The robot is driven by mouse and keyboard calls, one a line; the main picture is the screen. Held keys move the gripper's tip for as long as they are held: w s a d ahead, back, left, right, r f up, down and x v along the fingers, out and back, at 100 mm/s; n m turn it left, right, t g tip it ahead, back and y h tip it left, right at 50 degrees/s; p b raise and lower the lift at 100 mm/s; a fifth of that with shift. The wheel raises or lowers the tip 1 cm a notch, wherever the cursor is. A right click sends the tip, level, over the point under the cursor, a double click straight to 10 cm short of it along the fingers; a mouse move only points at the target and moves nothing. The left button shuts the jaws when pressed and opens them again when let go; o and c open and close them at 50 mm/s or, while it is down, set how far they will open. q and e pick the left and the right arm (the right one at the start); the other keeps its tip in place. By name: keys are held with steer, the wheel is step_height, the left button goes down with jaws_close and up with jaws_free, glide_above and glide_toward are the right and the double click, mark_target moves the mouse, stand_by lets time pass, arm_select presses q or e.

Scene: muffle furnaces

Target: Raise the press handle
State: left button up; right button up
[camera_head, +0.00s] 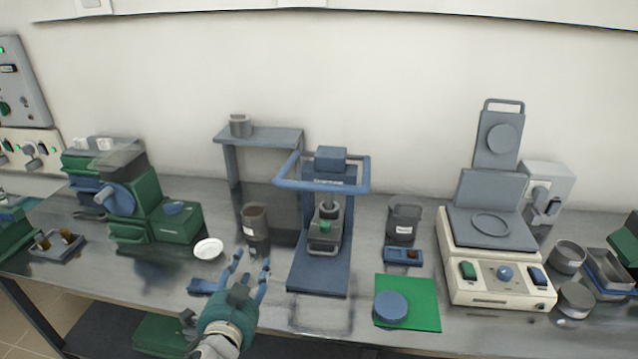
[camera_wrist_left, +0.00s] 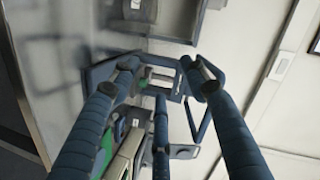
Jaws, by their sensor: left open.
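The blue press (camera_head: 318,270) stands in the middle of the bench. Its blue loop-shaped press handle (camera_head: 289,184) extends around the upper part of the press, below the top block. My left gripper (camera_head: 250,265) is in front of and left of the press, below the handle's height in the picture. Its fingers are spread and empty, apart from the handle. In the left wrist view, the fingers (camera_wrist_left: 158,78) are spread, with blue framework of the press visible beyond them. My right gripper is not in view.
A dark cup (camera_head: 256,222) and a white dish (camera_head: 208,248) stand near my left gripper. A green mat (camera_head: 425,300) with a blue round lid lies right of the press. A beige hotplate-like device (camera_head: 495,285) stands further right, and a green machine (camera_head: 150,215) left.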

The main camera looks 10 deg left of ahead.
arm_select(q)
steer(key=w+d+r+m+t+h, duration=0.3)
steer(key=w+d+r+m+h, duration=0.15)
steer(key=r+m, duration=0.2)
steer(key=m+h, duration=0.5)
steer(key=m, duration=0.3)
glide_toward(319, 189)
steer(key=w, duration=0.2)
steer(key=x, duration=0.3)
steer(key=p+x, duration=0.1)
steer(key=x, duration=0.5)
steer(key=shift+w+d+f+p, duration=0.1)
steer(key=shift+w+f+p, duration=0.05)
steer(key=shift+f+p, duration=0.2)
jaws_close()
